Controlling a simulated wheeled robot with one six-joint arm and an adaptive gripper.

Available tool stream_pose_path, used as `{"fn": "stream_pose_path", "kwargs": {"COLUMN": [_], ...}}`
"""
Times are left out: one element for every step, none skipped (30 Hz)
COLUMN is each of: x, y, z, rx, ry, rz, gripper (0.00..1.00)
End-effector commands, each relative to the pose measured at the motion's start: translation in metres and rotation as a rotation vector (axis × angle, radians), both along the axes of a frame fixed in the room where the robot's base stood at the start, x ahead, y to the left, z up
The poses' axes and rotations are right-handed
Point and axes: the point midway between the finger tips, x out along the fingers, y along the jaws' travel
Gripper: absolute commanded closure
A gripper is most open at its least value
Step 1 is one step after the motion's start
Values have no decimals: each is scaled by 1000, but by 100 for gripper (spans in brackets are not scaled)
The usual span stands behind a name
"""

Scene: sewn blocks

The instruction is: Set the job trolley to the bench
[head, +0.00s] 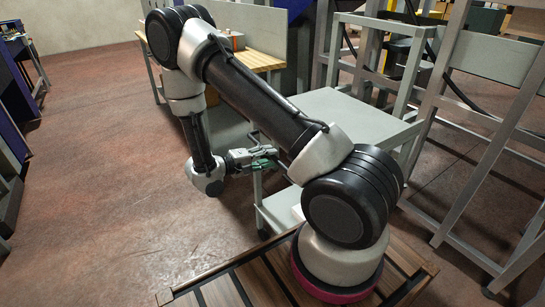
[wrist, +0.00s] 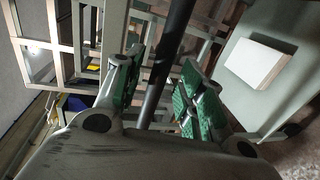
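The job trolley, a pale grey-green frame with a flat top deck (head: 345,113), stands right of centre in the head view, behind my arm. Its lower deck (head: 277,208) is partly hidden by my arm. The bench with a wooden top (head: 262,61) stands behind and left of the trolley, partly covered by my arm. My gripper (head: 268,156) is at the trolley's near left side. In the wrist view its green-padded fingers (wrist: 162,88) stand apart with a dark upright bar (wrist: 172,50) between them. A gap shows on the bar's right; contact on the left is unclear.
A white block (wrist: 256,60) lies on a trolley deck in the wrist view. Grey metal frames (head: 470,130) crowd the right side. A blue bench (head: 12,95) stands at far left. The reddish floor (head: 95,150) between is clear.

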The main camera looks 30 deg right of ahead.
Motion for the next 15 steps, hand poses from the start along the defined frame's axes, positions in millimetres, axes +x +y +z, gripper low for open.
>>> {"fn": "stream_pose_path", "kwargs": {"x": [0, 0, 0, 1, 0, 1, 1, 1, 1, 1, 1, 1, 1, 1, 1], "y": [-8, -11, -16, -18, -20, -22, -23, -24, -25, -25, -25, -25, -25, -25, -25], "z": [-2, -2, -3, -4, -4, -5, -5, -5, -5, -5, -5, -5, -5, -5, -5], "rx": [0, 0, 0, 0, 0, 0, 0, 0, 0, 0, 0, 0, 0, 0, 0], "ry": [2, 2, 1, 1, 1, 1, 1, 1, 1, 1, 1, 1, 1, 1, 1], "rz": [-3, -3, -2, -2, -2, -1, -1, 0, 0, 0, 0, 1, 0, 0, 0], "gripper": [61, 61, 61, 61, 61, 61, 61, 61, 61, 61, 61, 61, 61, 61, 63]}}
